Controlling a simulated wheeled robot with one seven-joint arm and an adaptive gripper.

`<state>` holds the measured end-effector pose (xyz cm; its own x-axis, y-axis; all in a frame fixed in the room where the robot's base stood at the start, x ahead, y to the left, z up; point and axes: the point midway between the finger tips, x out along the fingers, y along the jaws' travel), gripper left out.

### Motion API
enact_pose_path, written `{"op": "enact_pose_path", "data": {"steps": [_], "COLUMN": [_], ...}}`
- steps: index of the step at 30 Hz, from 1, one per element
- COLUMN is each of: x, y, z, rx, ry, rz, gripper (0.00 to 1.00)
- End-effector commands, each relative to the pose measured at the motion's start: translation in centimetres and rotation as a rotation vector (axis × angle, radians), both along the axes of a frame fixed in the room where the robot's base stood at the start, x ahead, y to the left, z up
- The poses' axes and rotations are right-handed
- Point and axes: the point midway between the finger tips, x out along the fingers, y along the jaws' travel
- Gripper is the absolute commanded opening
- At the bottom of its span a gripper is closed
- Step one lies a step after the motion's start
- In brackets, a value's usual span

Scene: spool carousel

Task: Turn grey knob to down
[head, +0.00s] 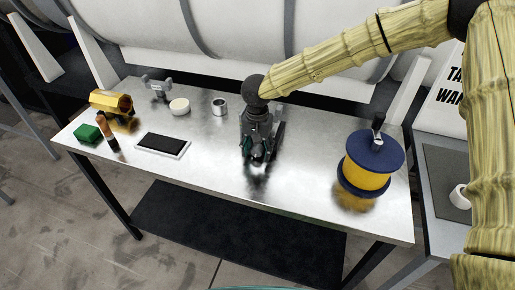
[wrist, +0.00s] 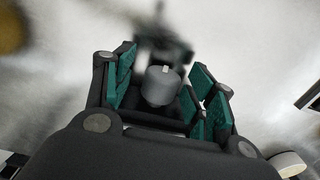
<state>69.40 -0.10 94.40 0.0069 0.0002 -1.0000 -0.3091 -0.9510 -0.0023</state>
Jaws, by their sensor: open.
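The grey knob (wrist: 160,88) is a short cylinder with a small white mark at its far edge in the wrist view. It sits between the green-padded fingers of my gripper (wrist: 164,80), with gaps visible on both sides. In the head view my gripper (head: 256,156) points down over the middle of the metal table, and I cannot make out the knob there. A dark blurred form lies beyond the knob in the wrist view.
On the metal table (head: 310,190), a blue-and-yellow spool (head: 366,177) stands right of my gripper. A tablet (head: 162,145), a metal cup (head: 219,106), a white roll (head: 179,106), a green block (head: 87,133) and a yellow object (head: 110,103) are to the left. The table's front middle is clear.

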Motion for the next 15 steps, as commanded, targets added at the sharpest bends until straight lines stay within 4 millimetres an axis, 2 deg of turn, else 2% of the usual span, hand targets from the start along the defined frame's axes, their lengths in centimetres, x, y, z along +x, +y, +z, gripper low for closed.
{"op": "enact_pose_path", "data": {"steps": [6, 13, 15], "x": [0.22, 0.18, 0.15], "y": [0.11, 0.06, 0.06], "z": [-0.24, -0.15, -0.13], "rx": [0.0, 0.0, 0.0], "ry": [0.003, 0.003, 0.003], "rz": [0.001, 0.0, 0.0], "gripper": [0.54, 0.12, 0.11]}}
